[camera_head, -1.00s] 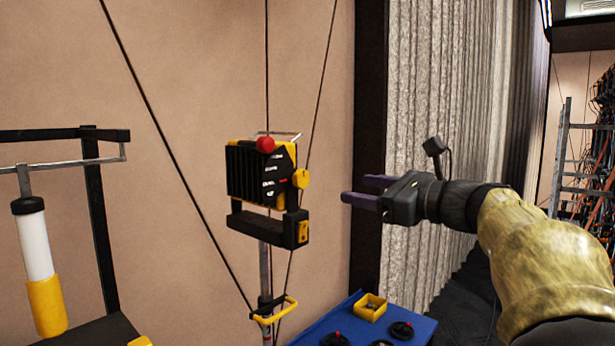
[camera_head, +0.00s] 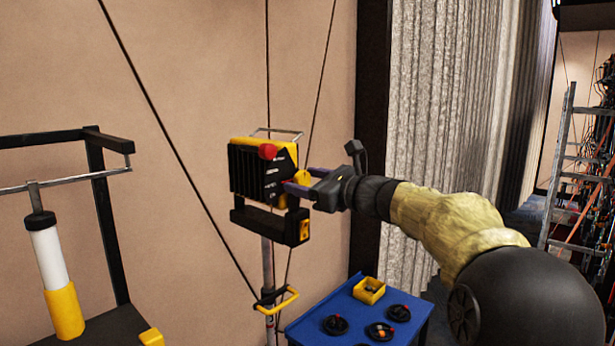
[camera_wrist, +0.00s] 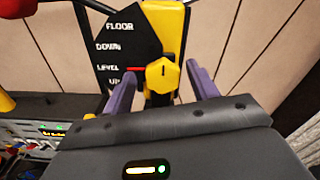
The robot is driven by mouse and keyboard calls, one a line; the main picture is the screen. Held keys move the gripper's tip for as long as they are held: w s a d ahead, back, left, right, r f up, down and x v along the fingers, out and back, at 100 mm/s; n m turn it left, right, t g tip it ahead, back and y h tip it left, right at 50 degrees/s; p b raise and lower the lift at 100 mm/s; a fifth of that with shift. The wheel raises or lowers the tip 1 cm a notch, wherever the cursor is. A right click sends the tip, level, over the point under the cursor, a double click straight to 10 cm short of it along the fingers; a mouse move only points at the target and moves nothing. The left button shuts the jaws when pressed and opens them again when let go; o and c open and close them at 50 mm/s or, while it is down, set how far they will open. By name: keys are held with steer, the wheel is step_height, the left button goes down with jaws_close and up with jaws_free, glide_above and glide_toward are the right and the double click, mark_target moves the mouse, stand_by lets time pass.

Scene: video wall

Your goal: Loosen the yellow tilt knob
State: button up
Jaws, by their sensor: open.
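The yellow tilt knob (camera_wrist: 161,75) is on the side of the black and yellow lamp head (camera_head: 250,172). In the wrist view it lies between the two purple fingers of my gripper (camera_wrist: 163,88), with a gap on each side. In the head view my gripper (camera_head: 303,183) is open at the lamp's right side and partly covers the knob (camera_head: 301,178).
A red ball knob (camera_head: 267,151) is on the lamp. The lamp stands on a thin pole with a yellow handle (camera_head: 278,302). A blue cart (camera_head: 350,308) with a yellow bin (camera_head: 369,290) is below my arm. A black frame with a white and yellow cylinder (camera_head: 50,262) stands left.

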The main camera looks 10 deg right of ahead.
steer(key=shift+w+d+f, duration=0.1)
steer(key=c, duration=1)
